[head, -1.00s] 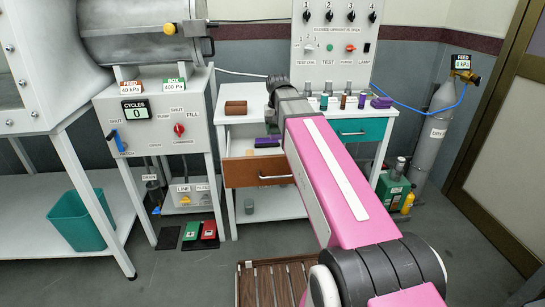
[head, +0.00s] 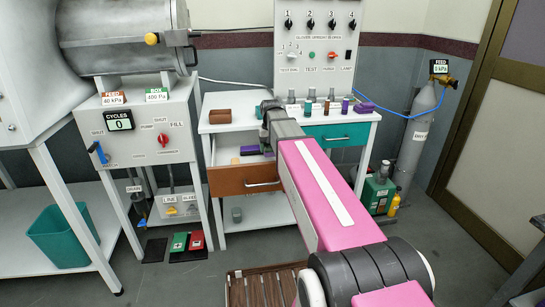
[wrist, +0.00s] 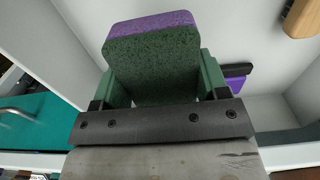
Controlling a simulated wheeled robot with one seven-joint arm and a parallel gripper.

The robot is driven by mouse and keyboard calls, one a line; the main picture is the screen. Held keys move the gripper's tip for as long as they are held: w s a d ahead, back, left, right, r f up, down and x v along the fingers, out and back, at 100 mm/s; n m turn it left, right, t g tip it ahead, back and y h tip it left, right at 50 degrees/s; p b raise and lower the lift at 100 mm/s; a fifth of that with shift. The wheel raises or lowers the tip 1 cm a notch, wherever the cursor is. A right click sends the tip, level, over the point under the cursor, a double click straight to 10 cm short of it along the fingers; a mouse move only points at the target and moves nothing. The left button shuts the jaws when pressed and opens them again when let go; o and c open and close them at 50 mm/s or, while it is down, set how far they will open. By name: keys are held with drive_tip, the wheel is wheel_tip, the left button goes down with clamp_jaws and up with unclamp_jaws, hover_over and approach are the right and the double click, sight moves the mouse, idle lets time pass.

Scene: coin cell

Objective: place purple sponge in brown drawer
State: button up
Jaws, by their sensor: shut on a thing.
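My gripper (wrist: 155,85) is shut on the purple sponge (wrist: 150,24), which has a purple layer and a dark green face, between green fingers. In the head view my arm hides most of the gripper and the held sponge. The brown drawer (head: 232,182) is pulled open under the white table, left of my arm. The gripper is over or inside the drawer; its exact height is unclear. A dark and purple block (head: 250,150) lies in the drawer and also shows right of the sponge in the wrist view (wrist: 238,88).
A closed teal drawer (head: 340,136) is right of the brown one. On the tabletop stand a brown box (head: 220,116), several small bottles, and another purple object (head: 364,107). A tan block (wrist: 303,18) shows at the wrist view's upper right.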

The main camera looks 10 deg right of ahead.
drive_tip(key=shift+w+d+f, duration=0.35)
drive_tip(key=shift+d+f, duration=0.25)
drive_tip(key=shift+d, duration=0.05)
drive_tip(key=shift+f, duration=1.85)
drive_tip(key=o, duration=1)
drive_tip(key=shift+f, duration=0.15)
drive_tip(key=shift+c, duration=0.2)
wheel_tip(320, 180, up, 12)
drive_tip(key=shift+r, duration=0.2)
